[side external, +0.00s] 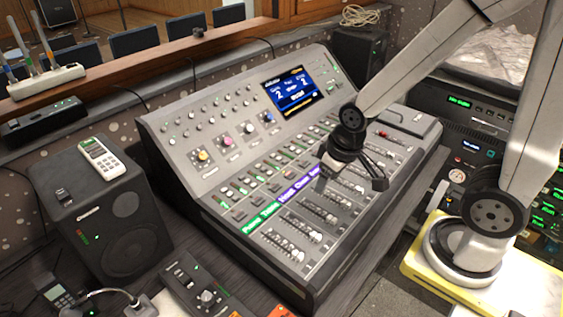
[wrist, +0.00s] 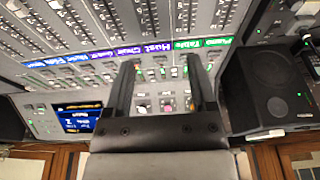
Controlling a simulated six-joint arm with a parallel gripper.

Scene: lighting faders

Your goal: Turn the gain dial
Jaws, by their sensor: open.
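The mixing console (side external: 190,182) has a row of coloured dials on its sloped upper panel. I cannot read which one is marked gain. My gripper (side external: 350,176) is open and empty above the fader area, to the right of the dials and apart from them. In the wrist view, my gripper (wrist: 162,64) frames part of the panel, with a small pinkish dial (wrist: 165,107) between the fingers.
A lit screen (side external: 291,89) is set in the console's upper panel. Fader rows (side external: 293,243) and coloured label strips (side external: 262,218) lie below the dials. A black speaker (side external: 110,215) with a remote (side external: 102,158) on top stands at left. A wooden ledge (side external: 130,76) runs behind.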

